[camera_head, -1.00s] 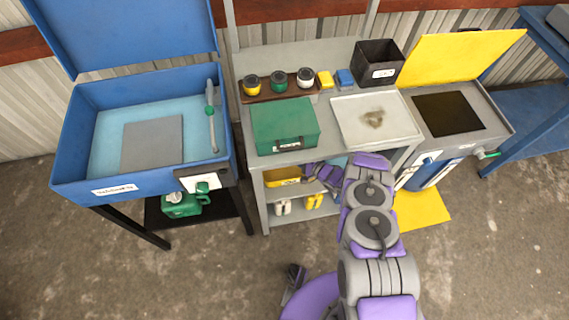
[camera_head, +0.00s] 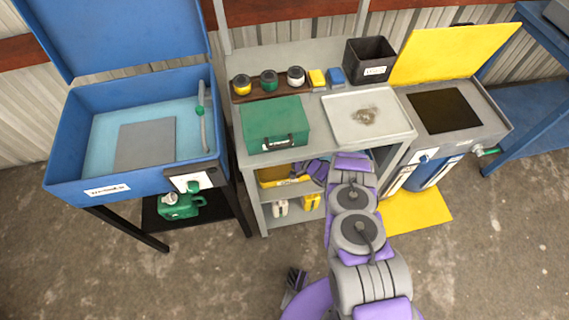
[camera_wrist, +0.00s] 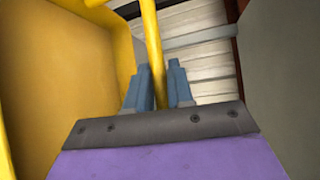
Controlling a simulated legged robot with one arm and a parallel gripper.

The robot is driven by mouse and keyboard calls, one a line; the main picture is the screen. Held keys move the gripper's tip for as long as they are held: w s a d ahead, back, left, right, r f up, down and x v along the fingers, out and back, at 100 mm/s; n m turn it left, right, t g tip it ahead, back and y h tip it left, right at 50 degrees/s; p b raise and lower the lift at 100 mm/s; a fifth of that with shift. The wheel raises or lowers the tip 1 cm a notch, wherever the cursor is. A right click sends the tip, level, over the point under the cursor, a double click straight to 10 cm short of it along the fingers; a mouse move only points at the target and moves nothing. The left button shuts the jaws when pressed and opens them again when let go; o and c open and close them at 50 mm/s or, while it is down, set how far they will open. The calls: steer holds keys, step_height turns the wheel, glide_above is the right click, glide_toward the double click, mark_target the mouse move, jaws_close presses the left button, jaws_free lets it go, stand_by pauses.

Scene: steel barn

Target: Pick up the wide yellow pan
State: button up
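The wide yellow pan (camera_head: 272,176) is on the upper shelf under the counter, partly hidden by the shelf's top and my arm. In the wrist view its yellow wall (camera_wrist: 55,75) fills the left side. A thin yellow bar (camera_wrist: 152,40), seemingly its handle, runs between the fingers of my gripper (camera_wrist: 160,85). The fingers stand close on both sides of the bar and look shut on it. In the head view my gripper (camera_head: 315,170) is at the pan's right side, partly hidden by the arm.
Yellow and white bottles (camera_head: 311,201) stand on the shelf below. The shelf unit's grey post (camera_head: 256,205) is left of the pan. A green case (camera_head: 275,122) and a light tray (camera_head: 390,125) lie on the counter above. A blue basin (camera_head: 65,175) stands at left.

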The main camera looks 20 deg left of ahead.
steer(key=shift+a, duration=0.6)
steer(key=shift+c, duration=1.4)
steer(key=shift+s+a+f, duration=0.15)
steer(key=shift+a+f, duration=0.05)
steer(key=shift+a, duration=0.2)
jaws_close()
steer(key=shift+d, duration=0.6)
steer(key=shift+a, duration=0.2)
